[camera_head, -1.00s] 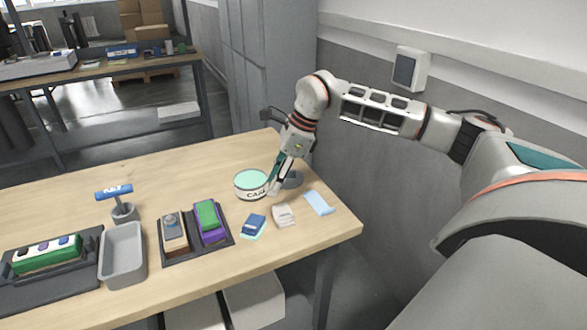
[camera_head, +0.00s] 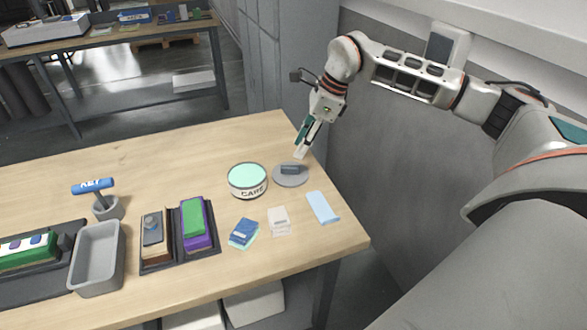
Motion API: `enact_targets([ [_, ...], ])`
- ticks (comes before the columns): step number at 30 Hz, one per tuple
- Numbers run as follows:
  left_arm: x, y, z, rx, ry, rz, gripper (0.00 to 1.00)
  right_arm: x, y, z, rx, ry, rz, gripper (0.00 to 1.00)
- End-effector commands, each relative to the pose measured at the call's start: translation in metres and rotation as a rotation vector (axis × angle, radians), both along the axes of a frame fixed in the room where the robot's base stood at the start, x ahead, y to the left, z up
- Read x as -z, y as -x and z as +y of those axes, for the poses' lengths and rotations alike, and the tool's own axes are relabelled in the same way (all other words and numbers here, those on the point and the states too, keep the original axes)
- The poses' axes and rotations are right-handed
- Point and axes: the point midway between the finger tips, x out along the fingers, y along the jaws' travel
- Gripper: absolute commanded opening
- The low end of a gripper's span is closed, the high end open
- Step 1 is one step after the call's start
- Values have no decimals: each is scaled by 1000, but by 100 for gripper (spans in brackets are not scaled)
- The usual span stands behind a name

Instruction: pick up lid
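The lid (camera_head: 282,180) is a flat grey disc with a dark raised handle, lying on the wooden table. It lies just right of a round white tin (camera_head: 247,181) marked "CARE" with a mint-green top. My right gripper (camera_head: 301,152) is above and slightly behind the lid, pointing down, apart from the handle. Its fingers overlap from this angle, so I cannot tell whether they are open or shut. Nothing visible hangs from it. My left gripper is not in view.
A light blue cloth (camera_head: 322,207), a white packet (camera_head: 279,221) and blue packets (camera_head: 244,232) lie in front of the lid. A dark tray (camera_head: 180,262) holds two blocks, beside a grey bin (camera_head: 97,259). A grey wall stands close behind my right arm.

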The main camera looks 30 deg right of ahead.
Motion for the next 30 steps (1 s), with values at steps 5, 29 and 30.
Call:
enact_targets([
  [5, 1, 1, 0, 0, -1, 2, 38, 19, -4, 6, -2, -1, 4, 31],
  [29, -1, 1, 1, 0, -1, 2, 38, 70, -17, 18, 0, -1, 1, 10],
  [30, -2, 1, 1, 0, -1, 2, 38, 70, -17, 18, 0, -1, 1, 0],
])
